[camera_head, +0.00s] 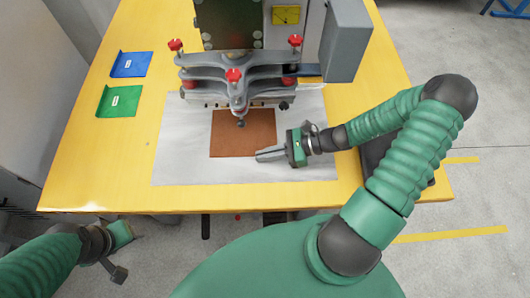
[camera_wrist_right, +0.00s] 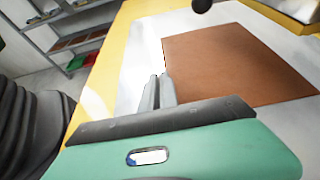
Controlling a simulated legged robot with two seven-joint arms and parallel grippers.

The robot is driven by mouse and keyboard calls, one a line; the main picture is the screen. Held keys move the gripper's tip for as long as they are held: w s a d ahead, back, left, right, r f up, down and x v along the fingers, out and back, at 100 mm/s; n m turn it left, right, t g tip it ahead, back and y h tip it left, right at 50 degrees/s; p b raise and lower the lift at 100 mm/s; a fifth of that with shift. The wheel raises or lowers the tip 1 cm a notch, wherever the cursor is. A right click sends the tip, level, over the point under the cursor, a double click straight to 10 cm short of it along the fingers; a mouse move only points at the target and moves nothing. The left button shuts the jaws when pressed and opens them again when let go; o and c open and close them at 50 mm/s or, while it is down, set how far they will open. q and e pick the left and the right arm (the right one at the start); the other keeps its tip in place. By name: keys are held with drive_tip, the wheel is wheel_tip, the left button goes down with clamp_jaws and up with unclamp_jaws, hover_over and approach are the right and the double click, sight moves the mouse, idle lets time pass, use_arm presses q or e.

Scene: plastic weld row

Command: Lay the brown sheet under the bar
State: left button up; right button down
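The brown sheet (camera_head: 240,140) lies flat on the grey-white mat (camera_head: 185,150), its far edge close to the bar (camera_head: 225,103) of the press. Most of the sheet shows in front of the bar. My right gripper (camera_head: 259,156) is low over the sheet's near right corner. In the right wrist view its two fingers (camera_wrist_right: 158,78) are close together and overlap the sheet's edge (camera_wrist_right: 235,65). I see nothing between them, and cannot tell if they touch the sheet. My left gripper (camera_head: 122,237) is off the table's front left; its fingers are unclear.
The press (camera_head: 235,68) with red knobs stands at the back of the yellow table (camera_head: 90,170). A blue tray (camera_head: 131,64) and a green tray (camera_head: 119,101) lie at the left. A dark object (camera_head: 376,155) is partly hidden behind my right arm. The mat left of the sheet is clear.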

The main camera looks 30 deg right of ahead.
drive_tip(key=shift+p, duration=0.65)
idle(0.8)
drive_tip(key=c, duration=1.5)
unclamp_jaws()
drive_tip(key=shift+c, duration=0.2)
drive_tip(key=shift+r+p, duration=1.65)
drive_tip(key=shift+p, duration=0.3)
drive_tip(key=s+a+p, duration=0.1)
drive_tip(key=s, duration=0.1)
drive_tip(key=s+a+p, duration=0.1)
drive_tip(key=s, duration=0.1)
drive_tip(key=s+a+r+p, duration=0.1)
drive_tip(key=s, duration=0.1)
drive_tip(key=shift+s+a+r, duration=0.1)
drive_tip(key=shift+a, duration=0.25)
drive_tip(key=shift+s+a, duration=0.25)
drive_tip(key=shift+s, duration=0.1)
